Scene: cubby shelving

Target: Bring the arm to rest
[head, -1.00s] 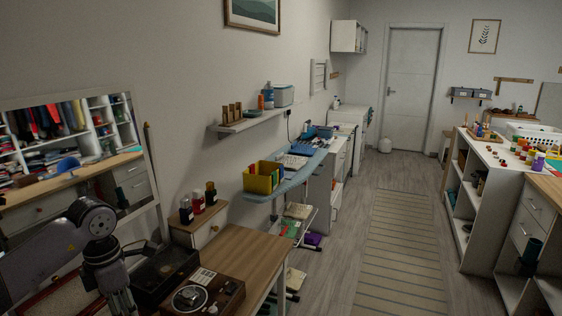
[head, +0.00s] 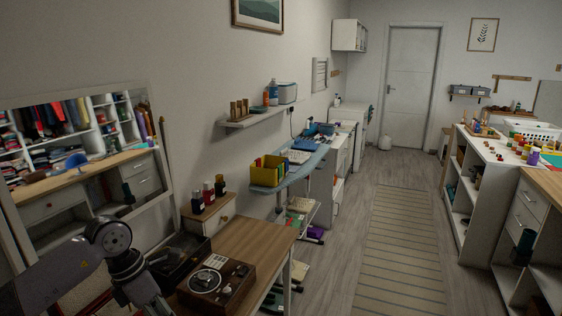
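My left arm comes in from the lower left in the head view and bends down at its elbow, over the left end of the wooden table (head: 255,243). Its lower part runs out of the bottom edge of the picture, so its gripper fingers do not show. The arm is just left of a dark open box (head: 178,258) and a brown wooden device with a round dial (head: 217,285). My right arm and gripper are not in the picture.
A mirror (head: 88,165) leans at the left wall. Bottles stand on a small cabinet (head: 208,214) behind the table. An ironing board (head: 290,173) with a yellow bin (head: 268,171) is beyond. A striped rug (head: 400,245) lies on clear floor before white cubby shelving (head: 470,180).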

